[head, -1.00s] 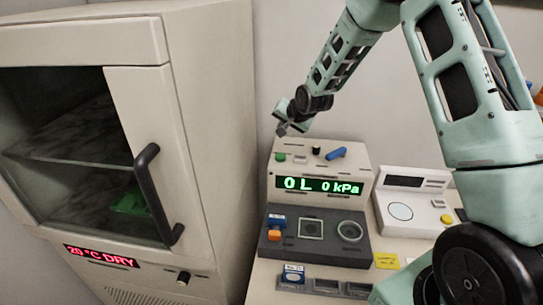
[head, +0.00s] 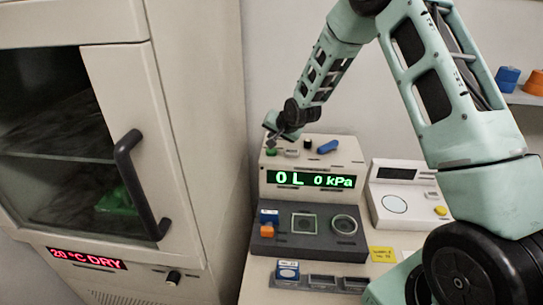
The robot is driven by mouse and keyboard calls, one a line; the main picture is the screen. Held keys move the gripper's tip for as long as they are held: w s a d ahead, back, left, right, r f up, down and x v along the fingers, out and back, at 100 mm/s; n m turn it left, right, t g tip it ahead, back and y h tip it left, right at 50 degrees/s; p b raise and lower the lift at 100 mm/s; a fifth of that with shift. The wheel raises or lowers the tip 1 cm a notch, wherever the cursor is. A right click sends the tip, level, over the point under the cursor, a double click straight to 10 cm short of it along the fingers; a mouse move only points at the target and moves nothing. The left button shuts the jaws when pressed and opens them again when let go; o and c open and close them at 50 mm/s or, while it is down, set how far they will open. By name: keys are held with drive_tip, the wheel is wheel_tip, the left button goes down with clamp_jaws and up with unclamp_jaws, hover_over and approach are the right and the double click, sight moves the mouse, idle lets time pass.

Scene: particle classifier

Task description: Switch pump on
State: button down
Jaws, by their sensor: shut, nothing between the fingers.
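The pump unit (head: 272,195) is a cream box with a green display (head: 312,180) reading "0 L 0 kPa". On its top are a green button (head: 272,152) at the left, a black knob (head: 307,144) and a blue lever (head: 328,146). My gripper (head: 271,141) is shut and empty. It points down just above the green button at the left of the unit's top; I cannot tell whether it touches the button.
A drying oven (head: 190,120) with a black handle (head: 140,185) stands at the left, its display reading "20 °C DRY". A dark grey panel (head: 280,243) lies in front of the pump unit. A white scale-like device (head: 400,222) stands at the right.

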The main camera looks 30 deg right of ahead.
sight(273, 152)
drive_tip(key=shift+f+b, duration=0.7)
drive_tip(key=shift+f, duration=0.65)
drive_tip(key=shift+f, duration=0.15)
idle(0.8)
drive_tip(key=shift+f+b, duration=0.25)
drive_tip(key=shift+b, duration=0.2)
drive_tip(key=shift+f+b, duration=0.7)
drive_tip(key=shift+f, duration=0.2)
idle(0.8)
drive_tip(key=shift+r, duration=0.1)
drive_tip(key=shift+r+p, duration=0.75)
drive_tip(key=shift+r, duration=0.5)
drive_tip(key=shift+r+p, duration=1.5)
drive_tip(key=shift+r, duration=1.05)
